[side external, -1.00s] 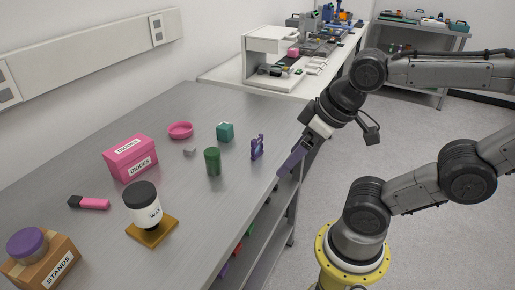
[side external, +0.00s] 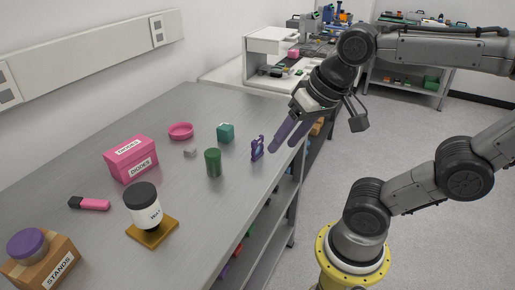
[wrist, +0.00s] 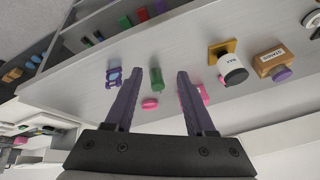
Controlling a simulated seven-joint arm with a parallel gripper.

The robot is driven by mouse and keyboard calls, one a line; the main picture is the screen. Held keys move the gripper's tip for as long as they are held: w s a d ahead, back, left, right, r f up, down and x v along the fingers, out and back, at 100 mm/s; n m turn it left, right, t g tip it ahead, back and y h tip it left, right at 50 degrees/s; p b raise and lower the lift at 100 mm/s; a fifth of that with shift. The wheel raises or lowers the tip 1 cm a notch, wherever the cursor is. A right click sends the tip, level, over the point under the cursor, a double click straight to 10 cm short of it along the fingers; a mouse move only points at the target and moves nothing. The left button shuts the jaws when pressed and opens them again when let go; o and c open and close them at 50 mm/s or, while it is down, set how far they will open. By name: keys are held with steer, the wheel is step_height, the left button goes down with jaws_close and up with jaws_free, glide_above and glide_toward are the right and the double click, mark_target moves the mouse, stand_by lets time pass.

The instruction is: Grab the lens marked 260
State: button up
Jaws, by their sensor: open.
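A small purple-and-blue upright piece, which looks like a lens in a mount (side external: 257,148), stands near the right edge of the grey bench. It also shows in the wrist view (wrist: 114,76), left of my left finger. No number on it is legible. My gripper (side external: 283,151) is open and empty. Its two purple fingers point down toward the bench, just right of the lens mount in the side view. In the wrist view, the gap between my fingertips (wrist: 168,72) has the green cylinder (wrist: 157,80) beyond it. The lens mount is outside that gap.
Left of the lens mount are the green cylinder (side external: 213,162), a teal cube (side external: 225,132) and a pink ring (side external: 181,130). A pink box (side external: 131,158), a black-lidded white jar (side external: 143,206) and a cardboard box (side external: 42,262) stand farther left. A shelf lies below the bench edge.

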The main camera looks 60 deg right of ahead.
steer(key=w+d+r+m+g, duration=0.2)
steer(key=w+d+r+m, duration=0.15)
steer(key=w+m, duration=0.4)
steer(key=m+g, duration=0.3)
steer(key=m, duration=0.4)
glide_above(258, 143)
step_height(258, 143, down, 9)
steer(key=shift+w+d+f, duration=0.25)
steer(key=shift+w+d, duration=0.05)
steer(key=shift+d, duration=0.3)
step_height(258, 143, down, 13)
steer(key=shift+a+f, duration=0.1)
steer(key=shift+a, duration=0.05)
jaws_close()
